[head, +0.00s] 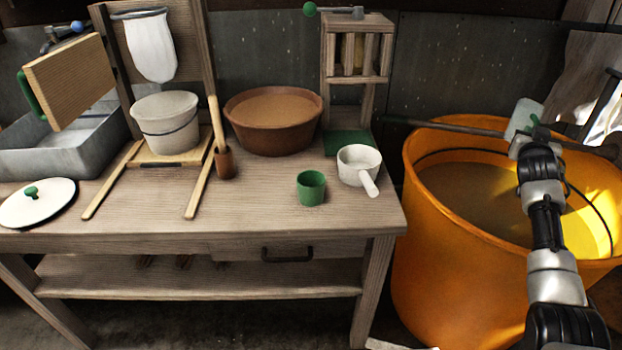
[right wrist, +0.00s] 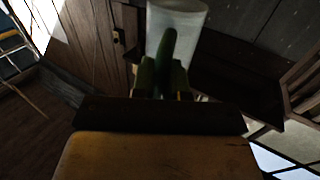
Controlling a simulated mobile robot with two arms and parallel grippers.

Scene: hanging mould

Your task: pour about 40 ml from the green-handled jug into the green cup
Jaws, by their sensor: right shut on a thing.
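The green cup (head: 311,188) stands upright near the front right of the wooden table. My right gripper (head: 533,138) is at the far side of the orange vat, well to the right of the cup. It is shut on the green handle (right wrist: 164,66) of a pale jug (head: 524,115). The jug also shows in the right wrist view (right wrist: 178,20), beyond the fingers. In the head view the jug looks slightly tilted. Its contents cannot be seen. My left gripper is not in view.
The orange vat (head: 425,260) holds brownish liquid, and a rod (head: 450,127) lies across it. A white pan (head: 358,158) with a handle stands just right of the cup. A brown bowl (head: 240,125) and a white bucket (head: 165,130) stand behind. The table front left of the cup is clear.

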